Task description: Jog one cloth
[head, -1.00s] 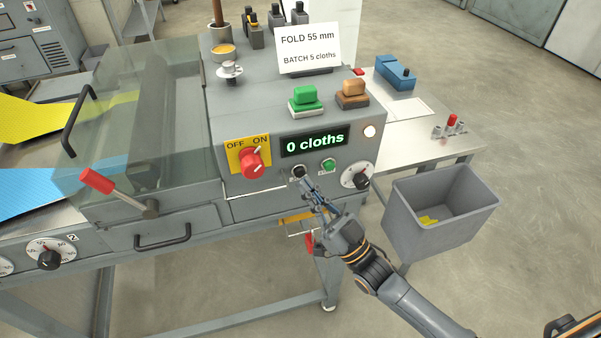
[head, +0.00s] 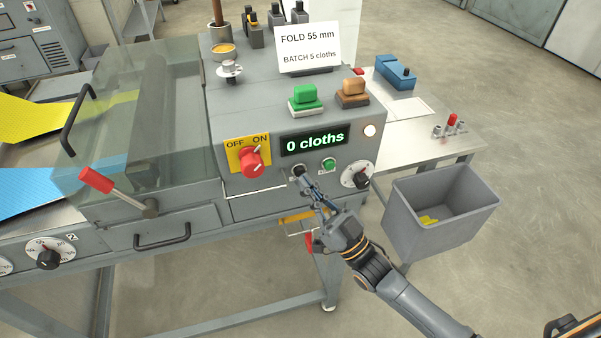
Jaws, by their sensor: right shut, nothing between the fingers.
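The grey wrapping machine (head: 240,120) stands with its control panel facing me. Its display (head: 314,140) reads "0 cloths". Below the display are a dark round button (head: 298,170) at the left and a green button (head: 329,165) at the right. My right gripper (head: 302,178) is shut and empty, its tips at the dark button and partly covering it; I cannot tell whether it is pressed in. Yellow cloth (head: 30,117) and blue cloth (head: 55,188) lie at the left, by the clear cover. My left gripper is not in view.
A red OFF/ON knob (head: 251,164) and a black dial (head: 359,176) flank the buttons. A sign (head: 308,48) reads fold 55 mm, batch 5 cloths. A grey bin (head: 446,212) with yellow scraps hangs at the right. A red-handled lever (head: 97,181) sticks out at the left.

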